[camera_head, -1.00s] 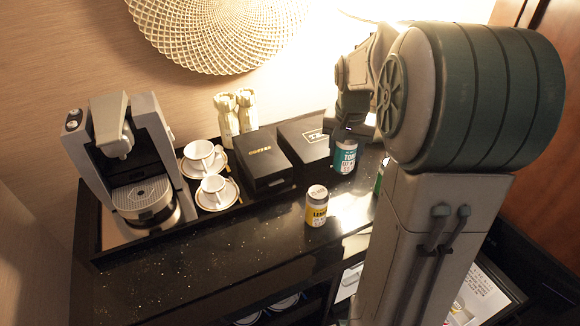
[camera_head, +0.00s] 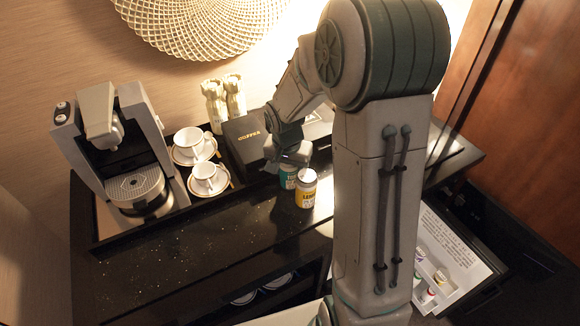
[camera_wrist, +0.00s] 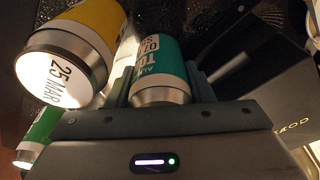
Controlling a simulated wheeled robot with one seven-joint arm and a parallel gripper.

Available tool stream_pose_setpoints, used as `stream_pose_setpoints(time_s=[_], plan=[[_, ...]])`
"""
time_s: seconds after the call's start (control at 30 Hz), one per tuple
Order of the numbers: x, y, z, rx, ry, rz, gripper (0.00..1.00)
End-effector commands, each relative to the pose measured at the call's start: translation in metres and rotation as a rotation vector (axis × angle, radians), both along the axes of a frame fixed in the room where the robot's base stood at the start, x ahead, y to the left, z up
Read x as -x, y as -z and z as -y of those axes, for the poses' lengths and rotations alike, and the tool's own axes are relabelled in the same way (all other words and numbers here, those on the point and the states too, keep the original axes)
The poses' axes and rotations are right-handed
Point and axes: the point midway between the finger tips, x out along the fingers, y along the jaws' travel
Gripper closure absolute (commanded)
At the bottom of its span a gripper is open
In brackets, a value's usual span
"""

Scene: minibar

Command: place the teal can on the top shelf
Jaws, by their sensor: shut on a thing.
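The teal can (camera_head: 288,177) with white lettering is between the fingers of my gripper (camera_head: 290,158), which is shut on it. It is above or at the black counter, just behind and left of the yellow can (camera_head: 307,190); I cannot tell whether it touches the counter. In the wrist view the teal can (camera_wrist: 160,72) sits between the two fingers, with the yellow can (camera_wrist: 80,45) close on the left. No top shelf is clearly identifiable. Below the counter an open compartment (camera_head: 262,290) holds white dishes, and my arm hides part of that front.
A coffee machine (camera_head: 118,150), two cups on saucers and a black coffee box (camera_head: 243,142) stand on the counter's left and back. A green can (camera_wrist: 38,135) shows in the wrist view. The counter's front left is clear.

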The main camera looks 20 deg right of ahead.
Motion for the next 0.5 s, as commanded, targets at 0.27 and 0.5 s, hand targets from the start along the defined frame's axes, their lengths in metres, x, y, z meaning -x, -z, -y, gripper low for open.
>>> stream_pose_setpoints(time_s=[0.27, 0.5], plan=[[-0.0003, 0.0016, 0.0000, 0.000, 0.000, 0.001, 0.81], [-0.0002, 0.0038, 0.0000, 0.000, 0.000, 0.001, 0.44]])
